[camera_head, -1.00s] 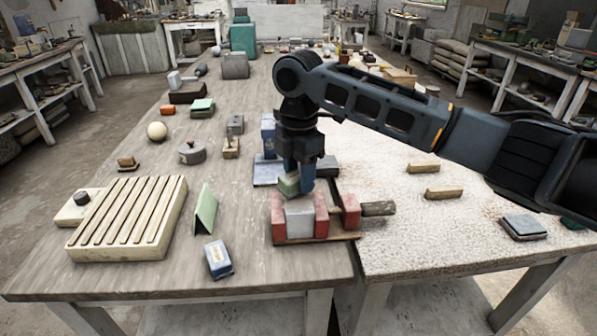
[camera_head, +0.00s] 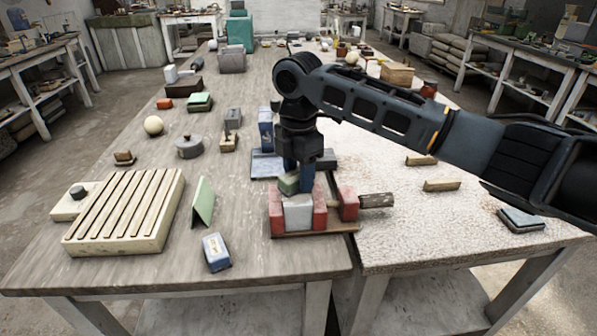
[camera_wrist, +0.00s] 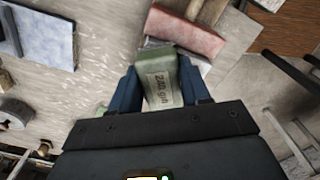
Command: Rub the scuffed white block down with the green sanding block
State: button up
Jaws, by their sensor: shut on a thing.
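My gripper (camera_head: 298,180) points down over the clamp and is shut on the green sanding block (camera_head: 288,184). In the wrist view the sanding block (camera_wrist: 162,82) sits between the blue fingers, its printed pale face showing. The white block (camera_head: 298,214) stands between red jaws (camera_head: 276,212) on a brown base (camera_head: 315,233). The sanding block is at the white block's top, toward its left; I cannot tell whether they touch. Scuffs are too small to make out. In the wrist view a red jaw (camera_wrist: 188,34) lies just beyond the sanding block.
A further red piece with a dark handle (camera_head: 376,200) is right of the clamp. A blue box (camera_head: 266,128) on a blue-grey plate stands close behind my gripper. A slatted cream tray (camera_head: 125,210), a green wedge (camera_head: 203,201) and a blue-white box (camera_head: 216,252) are left.

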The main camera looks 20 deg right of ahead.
jog(key=shift+s+a+f+p, duration=0.1)
jog(key=shift+s+a+p, duration=0.15)
jog(key=shift+a+p, duration=0.65)
jog(key=shift+w+d+f, duration=0.1)
jog(key=shift+w+d, duration=0.15)
jog(key=shift+d, duration=0.75)
jog(key=shift+w+d, duration=0.2)
jog(key=shift+d, duration=0.75)
jog(key=shift+s+a+p, duration=0.2)
jog(key=shift+a+p, duration=0.35)
jog(key=shift+a, duration=0.35)
jog(key=shift+s+a+p, duration=0.15)
jog(key=shift+a+p, duration=0.1)
jog(key=shift+a, duration=0.35)
jog(key=shift+s+a+p, duration=0.15)
jog(key=shift+a+p, duration=0.05)
jog(key=shift+a, duration=0.35)
jog(key=shift+w+d, duration=0.3)
jog(key=shift+d, duration=0.75)
jog(key=shift+w+d, duration=0.25)
jog(key=shift+d, duration=0.75)
jog(key=shift+a+r, duration=0.1)
jog(key=shift+r, duration=0.1)
jog(key=shift+s+a+r+p, duration=0.25)
jog(key=shift+a+r+p, duration=0.45)
jog(key=shift+a+p, duration=0.25)
jog(key=shift+f, duration=0.1)
